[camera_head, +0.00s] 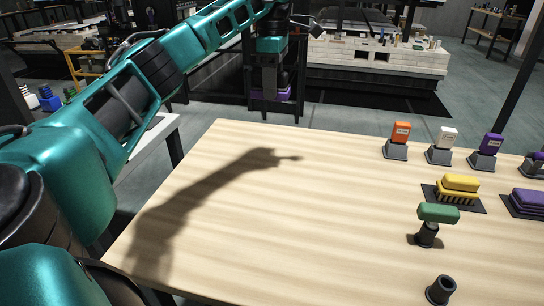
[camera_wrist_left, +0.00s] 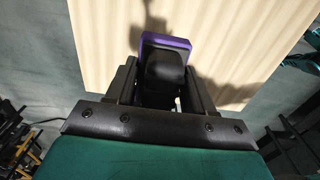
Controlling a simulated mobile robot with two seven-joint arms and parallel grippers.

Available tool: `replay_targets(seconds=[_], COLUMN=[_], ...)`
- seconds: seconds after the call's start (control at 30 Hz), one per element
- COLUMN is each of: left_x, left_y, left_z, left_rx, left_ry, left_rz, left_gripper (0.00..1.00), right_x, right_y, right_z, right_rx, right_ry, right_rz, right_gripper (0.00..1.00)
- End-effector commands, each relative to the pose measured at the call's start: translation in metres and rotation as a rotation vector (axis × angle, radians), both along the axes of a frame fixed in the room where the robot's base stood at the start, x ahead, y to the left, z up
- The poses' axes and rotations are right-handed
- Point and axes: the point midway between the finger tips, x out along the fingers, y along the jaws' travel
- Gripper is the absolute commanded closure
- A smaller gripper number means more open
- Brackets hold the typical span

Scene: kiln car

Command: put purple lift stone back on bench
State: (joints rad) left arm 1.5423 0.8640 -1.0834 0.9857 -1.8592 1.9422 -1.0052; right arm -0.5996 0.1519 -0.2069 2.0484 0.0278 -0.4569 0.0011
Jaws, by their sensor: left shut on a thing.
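My left gripper (camera_head: 271,80) hangs from the teal arm, past the far edge of the pale wooden bench (camera_head: 300,220) in the head view. It is shut on the purple lift stone (camera_head: 285,94), whose purple edge shows low at the fingers. In the left wrist view the stone (camera_wrist_left: 165,41) is a purple-rimmed block with a dark rounded part facing me, between the fingers (camera_wrist_left: 160,85). The bench top shows behind it there. My right gripper is out of view.
Along the bench's right stand orange (camera_head: 401,132), white (camera_head: 446,137) and purple (camera_head: 491,144) blocks on grey stands. Nearer are a yellow block (camera_head: 460,183), a green-topped black post (camera_head: 437,213) and a black cylinder (camera_head: 441,289). The bench's left and middle are clear.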

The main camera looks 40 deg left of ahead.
Motion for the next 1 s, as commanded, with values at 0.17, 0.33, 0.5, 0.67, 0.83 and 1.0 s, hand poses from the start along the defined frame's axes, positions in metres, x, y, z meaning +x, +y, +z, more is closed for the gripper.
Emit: replay_targets(seconds=[0.17,0.33,0.5,0.67,0.83,1.0], left_x=[-0.001,-0.001,-0.001,-0.001,-0.001,-0.001], left_y=[0.001,0.000,0.000,0.000,0.000,0.000], left_z=[-0.048,-0.093,-0.131,-0.148,-0.161,-0.187], left_rx=[0.000,0.000,-0.001,0.000,0.000,-0.001], left_ry=[0.006,0.004,0.003,0.001,0.002,0.003], left_rz=[0.001,0.000,0.001,0.001,0.000,0.000], left_gripper=[0.80,0.80,0.80,0.80,0.80,0.80], right_x=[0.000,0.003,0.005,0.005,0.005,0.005], right_y=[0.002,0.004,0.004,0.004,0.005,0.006], right_z=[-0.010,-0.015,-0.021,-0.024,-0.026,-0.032], right_rx=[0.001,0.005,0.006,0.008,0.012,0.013], right_ry=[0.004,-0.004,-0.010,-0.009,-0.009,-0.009], right_rz=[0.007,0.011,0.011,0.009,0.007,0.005], right_gripper=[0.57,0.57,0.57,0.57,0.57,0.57])
